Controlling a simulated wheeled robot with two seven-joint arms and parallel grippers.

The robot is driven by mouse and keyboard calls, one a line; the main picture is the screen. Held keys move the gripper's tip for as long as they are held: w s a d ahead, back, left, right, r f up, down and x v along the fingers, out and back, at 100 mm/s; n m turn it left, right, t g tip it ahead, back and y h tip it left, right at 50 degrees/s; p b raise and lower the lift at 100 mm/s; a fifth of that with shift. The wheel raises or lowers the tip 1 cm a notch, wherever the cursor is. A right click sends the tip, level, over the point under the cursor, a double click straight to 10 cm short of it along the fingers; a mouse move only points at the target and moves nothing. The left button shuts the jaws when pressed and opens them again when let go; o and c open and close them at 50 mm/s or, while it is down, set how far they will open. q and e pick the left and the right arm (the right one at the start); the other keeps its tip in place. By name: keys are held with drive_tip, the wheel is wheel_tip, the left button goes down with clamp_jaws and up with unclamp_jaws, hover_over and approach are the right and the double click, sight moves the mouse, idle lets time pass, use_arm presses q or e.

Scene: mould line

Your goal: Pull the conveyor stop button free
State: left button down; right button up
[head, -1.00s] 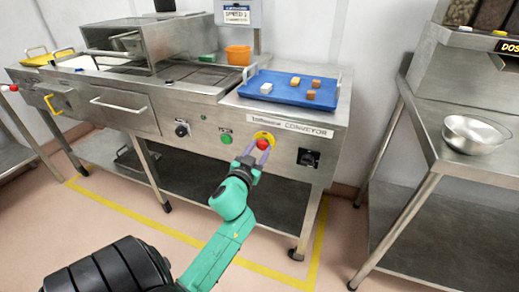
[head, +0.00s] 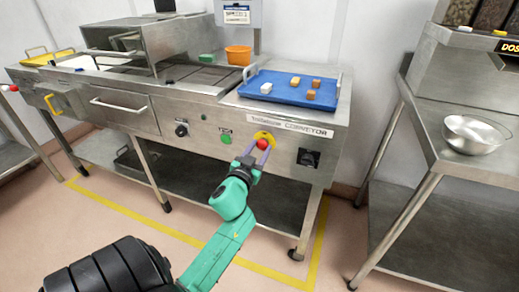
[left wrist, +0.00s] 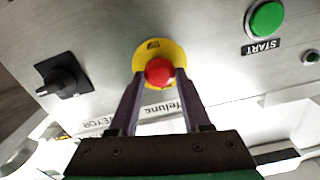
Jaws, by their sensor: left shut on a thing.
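The conveyor stop button (head: 262,144) is a red knob on a yellow disc on the front panel of the steel conveyor. It also shows in the left wrist view (left wrist: 159,71), in front of its yellow disc (left wrist: 172,50). My left gripper (head: 257,150) is at the panel, with one finger on each side of the red knob. In the left wrist view the fingers (left wrist: 158,85) close on the knob's sides. The knob's back is hidden. My right gripper is not in view.
A green START button (head: 226,138) and a black rotary switch (head: 308,157) flank the stop button. Above is a blue tray (head: 283,95) with several small blocks. At right a steel table holds a metal bowl (head: 474,133). The floor in front is open.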

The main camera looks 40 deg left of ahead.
use_arm(q)
drive_tip(key=shift+s, duration=0.1)
drive_tip(key=shift+s+d+p, duration=0.1)
drive_tip(key=shift+s+p, duration=0.1)
drive_tip(key=shift+p, duration=0.1)
drive_tip(key=shift+s, duration=0.15)
drive_tip(key=shift+f, duration=0.15)
drive_tip(key=shift+c, duration=1.7)
unclamp_jaws()
